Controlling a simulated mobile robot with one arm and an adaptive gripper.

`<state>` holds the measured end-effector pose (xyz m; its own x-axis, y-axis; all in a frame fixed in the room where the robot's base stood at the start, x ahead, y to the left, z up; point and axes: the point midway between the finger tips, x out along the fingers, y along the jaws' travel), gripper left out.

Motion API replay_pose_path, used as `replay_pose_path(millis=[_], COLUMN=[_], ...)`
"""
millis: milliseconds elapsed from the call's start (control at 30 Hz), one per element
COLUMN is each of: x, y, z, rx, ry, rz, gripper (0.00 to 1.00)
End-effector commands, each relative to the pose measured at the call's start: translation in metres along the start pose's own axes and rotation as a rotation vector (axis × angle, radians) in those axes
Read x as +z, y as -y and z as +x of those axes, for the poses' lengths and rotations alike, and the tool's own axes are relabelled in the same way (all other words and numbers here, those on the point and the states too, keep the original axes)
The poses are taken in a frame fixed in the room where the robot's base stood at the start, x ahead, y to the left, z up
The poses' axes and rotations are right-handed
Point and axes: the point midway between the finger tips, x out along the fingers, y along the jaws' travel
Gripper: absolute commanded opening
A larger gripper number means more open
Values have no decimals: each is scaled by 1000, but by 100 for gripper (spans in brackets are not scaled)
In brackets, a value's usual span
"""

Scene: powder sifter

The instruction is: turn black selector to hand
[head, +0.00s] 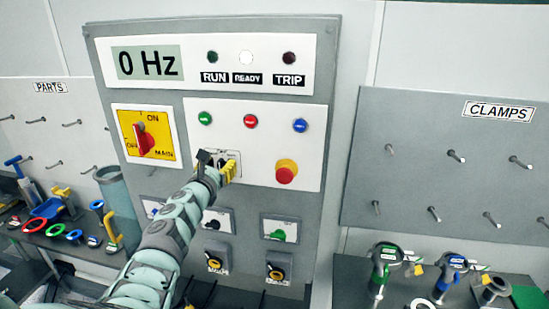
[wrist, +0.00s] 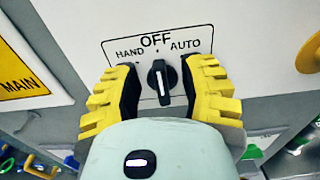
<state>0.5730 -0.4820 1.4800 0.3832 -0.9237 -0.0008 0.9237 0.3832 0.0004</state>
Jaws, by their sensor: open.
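The black selector (wrist: 161,84) shows in the wrist view below a plate marked HAND, OFF and AUTO (wrist: 157,46). Its white line is close to vertical, toward OFF. My gripper (wrist: 160,90) is open, with one yellow-and-black finger on each side of the selector. Gaps show between the selector and both fingers, so it is not clasped. In the head view my gripper (head: 216,163) is at the selector's plate on the white panel and hides most of the selector.
The red main switch (head: 144,139) on yellow is left of my gripper. The red emergency button (head: 286,172) is to the right. Green (head: 205,118), red (head: 250,121) and blue (head: 300,125) buttons sit above. The display (head: 148,63) reads 0 Hz.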

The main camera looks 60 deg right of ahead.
Motion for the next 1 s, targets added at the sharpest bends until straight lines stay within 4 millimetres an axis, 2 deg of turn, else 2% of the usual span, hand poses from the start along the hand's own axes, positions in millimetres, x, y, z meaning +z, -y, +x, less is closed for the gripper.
replay_pose_path(millis=[67, 500, 1000], x=[0, 0, 0], y=[0, 0, -1], z=[0, 0, 0], rx=[1, 0, 1], ry=[0, 1, 0], rz=[0, 0, -29], gripper=[45, 0, 0])
